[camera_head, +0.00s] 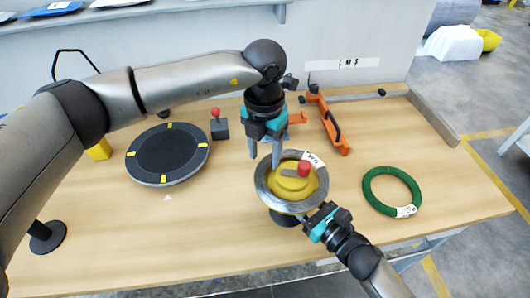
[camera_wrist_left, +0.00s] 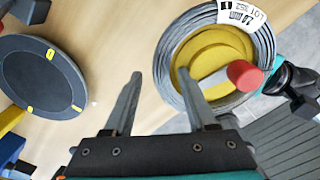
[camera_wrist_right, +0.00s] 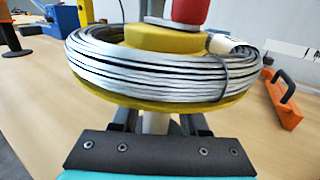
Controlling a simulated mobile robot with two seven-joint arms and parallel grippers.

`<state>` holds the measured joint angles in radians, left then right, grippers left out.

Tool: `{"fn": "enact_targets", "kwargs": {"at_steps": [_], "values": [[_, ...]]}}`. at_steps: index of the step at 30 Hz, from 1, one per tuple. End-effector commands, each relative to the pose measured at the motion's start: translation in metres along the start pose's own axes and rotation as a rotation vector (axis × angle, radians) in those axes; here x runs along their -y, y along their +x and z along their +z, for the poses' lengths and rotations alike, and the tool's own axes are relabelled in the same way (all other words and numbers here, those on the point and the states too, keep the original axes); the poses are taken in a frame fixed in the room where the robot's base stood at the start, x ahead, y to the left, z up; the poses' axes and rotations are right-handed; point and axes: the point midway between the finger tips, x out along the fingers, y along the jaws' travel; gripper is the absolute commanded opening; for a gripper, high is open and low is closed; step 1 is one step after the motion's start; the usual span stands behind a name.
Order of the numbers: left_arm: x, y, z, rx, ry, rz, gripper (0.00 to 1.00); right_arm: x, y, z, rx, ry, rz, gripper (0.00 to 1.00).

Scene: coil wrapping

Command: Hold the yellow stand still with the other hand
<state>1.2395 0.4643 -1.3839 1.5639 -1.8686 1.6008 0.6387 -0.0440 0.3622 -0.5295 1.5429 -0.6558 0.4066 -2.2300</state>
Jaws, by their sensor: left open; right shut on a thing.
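The yellow stand (camera_head: 291,184) stands on the table right of centre, with a silver wire coil (camera_head: 265,191) around its top. A red knob (camera_head: 304,168) sits on top of the stand, and the coil bears a white label. The left gripper (camera_head: 266,156) is open and empty, pointing down above the coil's far left side. In the left wrist view the coil (camera_wrist_left: 167,62) lies beyond the right fingertip. The right gripper (camera_wrist_right: 158,125) is shut on the yellow stand's post, below the yellow disc (camera_wrist_right: 150,105). Its fingertips are partly hidden under the coil.
A black round turntable (camera_head: 168,153) with yellow marks is at the left. A green coil (camera_head: 391,190) lies at the right. An orange tool (camera_head: 328,124) and a small box with a red knob (camera_head: 218,125) are behind.

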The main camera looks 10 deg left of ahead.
Motion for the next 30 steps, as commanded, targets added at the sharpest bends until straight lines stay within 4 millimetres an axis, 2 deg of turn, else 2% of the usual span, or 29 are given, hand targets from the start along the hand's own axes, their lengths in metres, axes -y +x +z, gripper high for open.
{"fn": "enact_targets", "kwargs": {"at_steps": [5,8,11,21,25,30], "values": [[0.003,0.002,-0.002,-0.006,0.005,-0.005,0.64,-0.001,0.000,0.000,0.000,0.000,0.001,0.00],[0.003,-0.005,-0.001,-0.005,0.006,-0.006,0.64,-0.001,0.000,0.000,0.000,0.000,0.001,0.00],[0.003,-0.020,0.000,-0.001,0.006,-0.005,0.64,-0.001,0.000,0.000,0.000,0.000,0.001,0.00],[0.001,-0.092,0.000,0.003,0.002,-0.002,0.64,-0.001,0.000,0.000,0.000,0.000,0.001,0.00],[0.000,-0.110,0.000,0.002,0.001,-0.001,0.64,-0.001,0.000,0.000,0.000,0.000,0.001,0.00],[0.000,-0.119,0.000,0.000,0.001,-0.001,0.64,-0.001,0.000,0.000,0.001,0.000,0.002,0.00]]}}
